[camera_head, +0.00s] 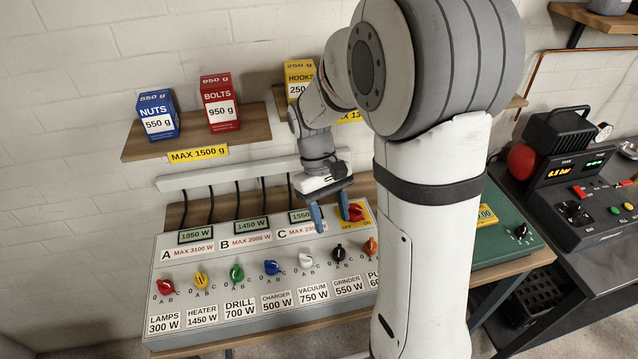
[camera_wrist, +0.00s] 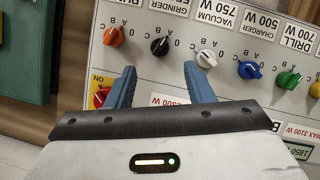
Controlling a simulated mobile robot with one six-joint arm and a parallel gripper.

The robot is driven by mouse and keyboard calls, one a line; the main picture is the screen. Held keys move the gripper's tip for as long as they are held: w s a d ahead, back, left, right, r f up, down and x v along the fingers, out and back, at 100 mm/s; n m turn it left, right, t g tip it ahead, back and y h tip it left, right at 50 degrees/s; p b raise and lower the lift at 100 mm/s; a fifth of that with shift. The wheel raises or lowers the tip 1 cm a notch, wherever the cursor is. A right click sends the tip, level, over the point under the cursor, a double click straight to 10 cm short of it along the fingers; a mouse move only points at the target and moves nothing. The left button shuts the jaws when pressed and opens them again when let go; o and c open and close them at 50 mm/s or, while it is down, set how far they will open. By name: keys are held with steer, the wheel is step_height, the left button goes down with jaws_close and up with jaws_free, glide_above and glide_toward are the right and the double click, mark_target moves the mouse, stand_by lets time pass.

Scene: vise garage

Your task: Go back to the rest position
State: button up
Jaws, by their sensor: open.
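My gripper (camera_head: 317,217) is open and empty, with its two blue fingers spread above the upper right part of the grey switch panel (camera_head: 200,272). In the wrist view my gripper (camera_wrist: 160,85) also shows open, with nothing between the fingers. The red switch (camera_head: 354,212) on its yellow plate is just right of the fingers in the head view. In the wrist view the red switch (camera_wrist: 101,98) is partly hidden behind one finger. Whether the fingers touch the panel cannot be told.
The panel carries a row of coloured knobs, among them a blue knob (camera_head: 271,267) and a white knob (camera_head: 306,260). A wall shelf (camera_head: 150,149) holds a nuts box (camera_head: 158,114) and a bolts box (camera_head: 219,102). A green box (camera_head: 495,248) and a dark machine (camera_head: 570,190) stand at right.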

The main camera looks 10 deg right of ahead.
steer(key=s+d+r+m+t+y, duration=0.1)
steer(key=s+r+m+t, duration=0.2)
steer(key=s+r+t, duration=0.4)
steer(key=shift+s+r+t, duration=0.3)
steer(key=shift+s+r, duration=0.9)
steer(key=shift+s, duration=0.7)
steer(key=shift+c, duration=1.3)
